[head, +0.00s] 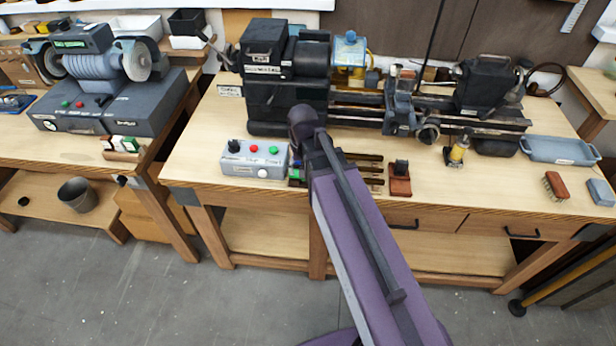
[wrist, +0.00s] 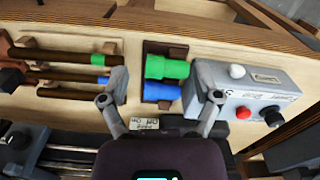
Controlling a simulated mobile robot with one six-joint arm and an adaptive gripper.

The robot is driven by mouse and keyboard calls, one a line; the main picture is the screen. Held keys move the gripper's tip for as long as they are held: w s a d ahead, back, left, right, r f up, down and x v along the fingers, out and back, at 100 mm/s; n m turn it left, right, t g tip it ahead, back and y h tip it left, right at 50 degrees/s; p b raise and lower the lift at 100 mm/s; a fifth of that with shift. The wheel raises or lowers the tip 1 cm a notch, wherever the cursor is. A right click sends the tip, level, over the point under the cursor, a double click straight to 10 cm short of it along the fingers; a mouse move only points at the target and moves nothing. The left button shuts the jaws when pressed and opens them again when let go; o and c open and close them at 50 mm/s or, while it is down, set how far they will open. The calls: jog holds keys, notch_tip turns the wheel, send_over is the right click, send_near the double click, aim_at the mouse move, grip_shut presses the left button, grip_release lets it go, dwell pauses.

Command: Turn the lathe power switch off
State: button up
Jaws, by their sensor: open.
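The lathe (head: 390,85) stands on the wooden bench. Its grey control box (head: 252,160) sits at the bench front, left of my arm. The box has a black knob (head: 234,146), a red button (head: 254,149), a green button (head: 273,150) and a white button (head: 263,172). The labels are too small to read, so I cannot tell which is the power switch. In the wrist view, the box (wrist: 255,95) is at the right, with the black knob (wrist: 273,116) farthest right. My gripper (wrist: 162,85) is open and empty, beside the box; its right finger overlaps the box's near end.
Green and blue cylinders (wrist: 166,68) in a dark holder lie between my fingers in view. A rack of dark rods (wrist: 70,75) is left of them. A small red-brown stand (head: 400,182) and a blue tray (head: 560,150) are farther right. A bench grinder (head: 95,65) stands on the left bench.

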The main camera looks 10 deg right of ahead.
jog(key=shift+s+d+f+n, duration=0.3)
jog(key=shift+s+d, duration=0.15)
jog(key=shift+s, duration=0.3)
jog(key=shift+n, duration=0.7)
jog(key=s+d, duration=0.1)
jog(key=s, duration=0.1)
jog(key=s+d, duration=0.1)
jog(key=s, duration=0.1)
jog(key=shift+d, duration=0.1)
jog(key=c, duration=0.3)
jog(key=shift+c, duration=0.2)
